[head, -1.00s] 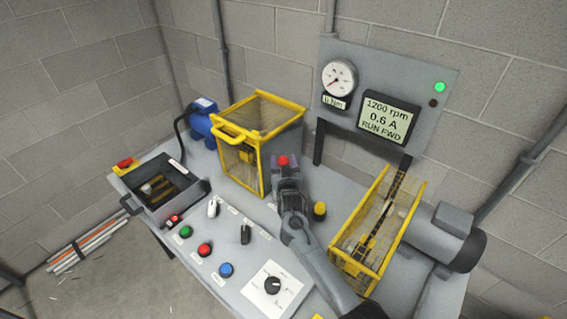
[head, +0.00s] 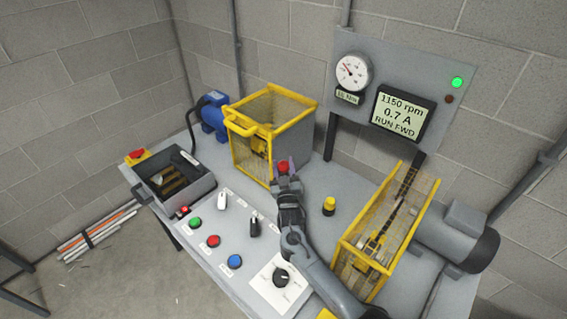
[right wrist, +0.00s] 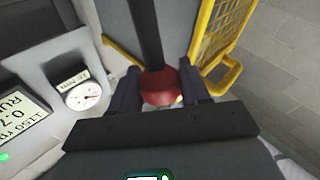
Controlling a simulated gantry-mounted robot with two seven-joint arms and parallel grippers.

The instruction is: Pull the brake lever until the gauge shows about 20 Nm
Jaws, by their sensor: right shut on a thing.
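The brake lever's red knob (head: 283,167) shows just above my right gripper (head: 287,173) in the head view. In the right wrist view the knob (right wrist: 160,88) sits between the two fingers, with its black shaft (right wrist: 146,38) running away from me. My right gripper is shut on the knob. The round gauge (head: 351,72) on the back panel has its red needle pointing up and left. The small readout (head: 347,97) below it is in Nm, its number too small to read surely. The lever's base is hidden by my arm. My left gripper is not in view.
The display (head: 397,116) reads 1150 rpm, 0.7 A, RUN FWD. A yellow-framed guard (head: 272,125) stands behind the lever, another guard (head: 385,240) to its right. A yellow button (head: 329,205) is close to my right arm. A green lamp (head: 457,83) is lit.

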